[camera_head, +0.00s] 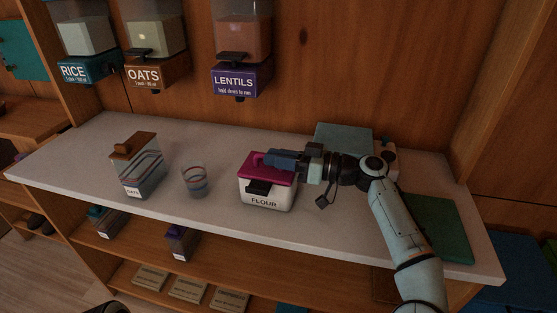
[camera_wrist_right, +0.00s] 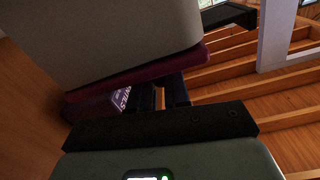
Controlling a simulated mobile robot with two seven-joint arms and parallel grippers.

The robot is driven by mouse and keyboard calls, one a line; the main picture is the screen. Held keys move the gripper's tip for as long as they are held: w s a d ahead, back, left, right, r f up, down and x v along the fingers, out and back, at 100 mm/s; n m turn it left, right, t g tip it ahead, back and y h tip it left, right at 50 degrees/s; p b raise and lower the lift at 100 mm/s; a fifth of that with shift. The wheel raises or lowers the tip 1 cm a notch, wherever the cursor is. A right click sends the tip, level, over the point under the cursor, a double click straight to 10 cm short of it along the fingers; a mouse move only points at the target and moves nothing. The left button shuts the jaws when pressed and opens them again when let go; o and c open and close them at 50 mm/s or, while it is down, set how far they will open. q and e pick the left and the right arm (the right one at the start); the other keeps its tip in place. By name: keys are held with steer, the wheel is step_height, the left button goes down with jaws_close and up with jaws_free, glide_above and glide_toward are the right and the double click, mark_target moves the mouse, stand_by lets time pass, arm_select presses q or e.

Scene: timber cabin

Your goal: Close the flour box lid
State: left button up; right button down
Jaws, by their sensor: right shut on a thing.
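The white flour box (camera_head: 269,199) stands on the counter, labelled FLOUR, with a dark latch (camera_head: 258,187) on its front. Its magenta lid (camera_head: 268,176) lies over the top; I cannot tell whether it sits fully flush. My right gripper (camera_head: 273,160) reaches in from the right and is shut on the lid at its upper part, hiding some of it. In the right wrist view the pale box (camera_wrist_right: 105,35) and the magenta lid edge (camera_wrist_right: 150,75) fill the upper left, with the dark gripper fingers (camera_wrist_right: 168,97) against the lid. My left gripper is not in view.
A glass (camera_head: 195,181) and an oats container (camera_head: 137,170) with a brown lid stand left of the box. A dark green board (camera_head: 440,228) lies at the right. Wall dispensers, including lentils (camera_head: 241,80), hang above. The counter (camera_head: 335,225) front is clear.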

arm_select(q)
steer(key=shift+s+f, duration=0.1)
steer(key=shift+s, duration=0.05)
arm_select(e)
steer(key=shift+f, duration=0.25)
steer(key=c, duration=1.2)
jaws_free()
steer(key=shift+o, duration=0.2)
steer(key=shift+d+r, duration=0.1)
steer(key=shift+d, duration=0.3)
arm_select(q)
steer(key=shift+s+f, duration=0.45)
arm_select(e)
steer(key=v, duration=1.2)
steer(key=shift+s+d, duration=0.15)
steer(key=shift+d, duration=0.15)
